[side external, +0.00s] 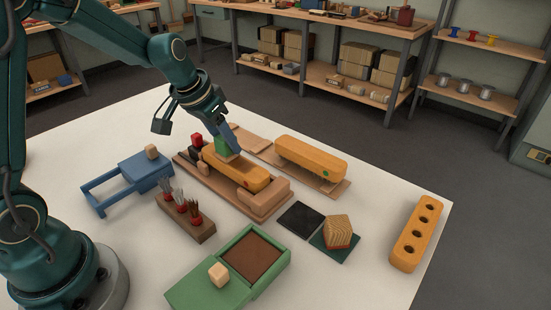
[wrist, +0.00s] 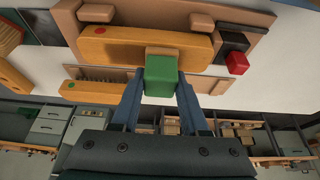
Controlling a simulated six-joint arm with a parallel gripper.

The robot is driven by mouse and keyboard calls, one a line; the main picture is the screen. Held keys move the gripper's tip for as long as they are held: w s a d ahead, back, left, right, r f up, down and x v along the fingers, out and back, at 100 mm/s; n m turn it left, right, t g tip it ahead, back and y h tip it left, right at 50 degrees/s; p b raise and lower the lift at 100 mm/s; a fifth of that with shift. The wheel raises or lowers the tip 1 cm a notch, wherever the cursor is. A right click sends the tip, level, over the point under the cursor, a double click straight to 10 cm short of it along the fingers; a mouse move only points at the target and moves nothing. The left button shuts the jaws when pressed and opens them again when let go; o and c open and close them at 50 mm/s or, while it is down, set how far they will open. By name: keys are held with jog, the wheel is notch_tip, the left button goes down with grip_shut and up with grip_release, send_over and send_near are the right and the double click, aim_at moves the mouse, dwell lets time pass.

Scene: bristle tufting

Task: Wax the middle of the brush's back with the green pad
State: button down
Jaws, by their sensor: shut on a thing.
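My gripper (wrist: 160,82) is shut on the green pad (wrist: 159,74), which has a tan face at its far end. In the side view the green pad (side external: 223,146) is at the back of the yellow-wood brush (side external: 245,177), nearer its far left end. The brush (wrist: 135,38) has a red dot and lies in a tan wooden fixture (side external: 232,200). In the wrist view the pad overlaps the brush's near edge, right of its middle. Whether the pad touches the wood is not clear.
A second yellow brush (side external: 310,158) with a green dot lies behind.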

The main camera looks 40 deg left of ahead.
jog(key=shift+a, duration=1.6)
notch_tip(320, 180, up, 8)
